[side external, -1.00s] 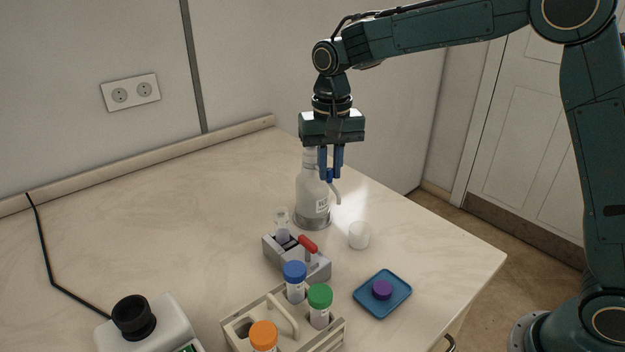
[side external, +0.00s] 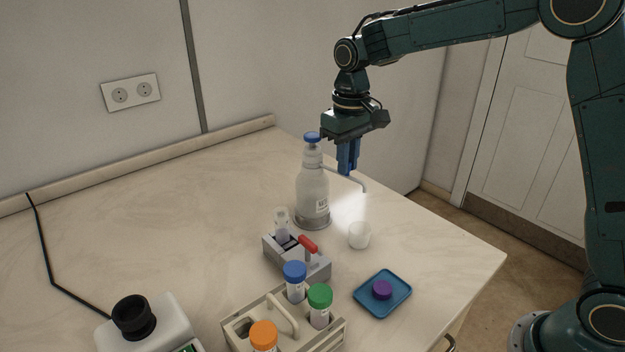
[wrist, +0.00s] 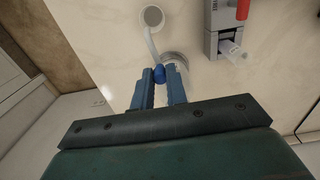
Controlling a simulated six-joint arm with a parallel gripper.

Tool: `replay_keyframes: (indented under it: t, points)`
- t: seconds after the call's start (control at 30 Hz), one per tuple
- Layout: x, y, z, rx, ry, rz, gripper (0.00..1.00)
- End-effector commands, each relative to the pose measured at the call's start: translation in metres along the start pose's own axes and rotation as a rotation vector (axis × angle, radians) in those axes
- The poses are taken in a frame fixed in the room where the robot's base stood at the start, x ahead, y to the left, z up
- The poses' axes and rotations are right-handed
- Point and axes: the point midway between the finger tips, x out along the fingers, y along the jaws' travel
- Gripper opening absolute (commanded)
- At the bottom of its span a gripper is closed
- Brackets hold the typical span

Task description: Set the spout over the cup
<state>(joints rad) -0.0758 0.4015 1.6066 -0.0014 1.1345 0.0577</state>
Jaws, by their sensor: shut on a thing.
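The clear bottle (side external: 312,190) stands upright on the table with a blue cap (side external: 312,137) on top. Its thin pale spout (side external: 358,182) reaches out to the right and bends down at the end. My gripper (side external: 346,172) is shut on the spout, beside the bottle's neck. In the wrist view, a blue knob (wrist: 159,73) on the spout sits between my fingertips. The small white cup (side external: 359,236) stands right of the bottle, below the spout's end. In the wrist view, the spout's end overlaps the edge of the cup (wrist: 152,15); exact centring is unclear.
A grey holder (side external: 290,256) with a vial and a red handle stands in front of the bottle. A rack (side external: 283,320) with capped tubes is nearer. A blue tray (side external: 370,304) holds a purple cap (side external: 382,290).

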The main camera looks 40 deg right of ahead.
Motion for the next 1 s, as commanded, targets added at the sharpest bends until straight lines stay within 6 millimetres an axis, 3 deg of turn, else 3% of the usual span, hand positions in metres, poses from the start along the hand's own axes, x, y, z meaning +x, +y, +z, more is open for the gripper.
replay_keyframes:
  t: [0.2, 0.23, 0.33, 0.73, 1.0]
  points:
    - [-0.002, 0.002, -0.001, 0.005, 0.004, 0.001, 0.0]
    - [-0.002, 0.002, -0.001, 0.006, 0.005, 0.001, 0.16]
    - [-0.001, 0.002, -0.001, 0.006, 0.004, 0.001, 0.36]
    - [-0.003, 0.001, -0.001, 0.005, 0.002, 0.001, 0.37]
    - [-0.023, 0.001, -0.001, 0.005, 0.005, 0.0, 0.37]
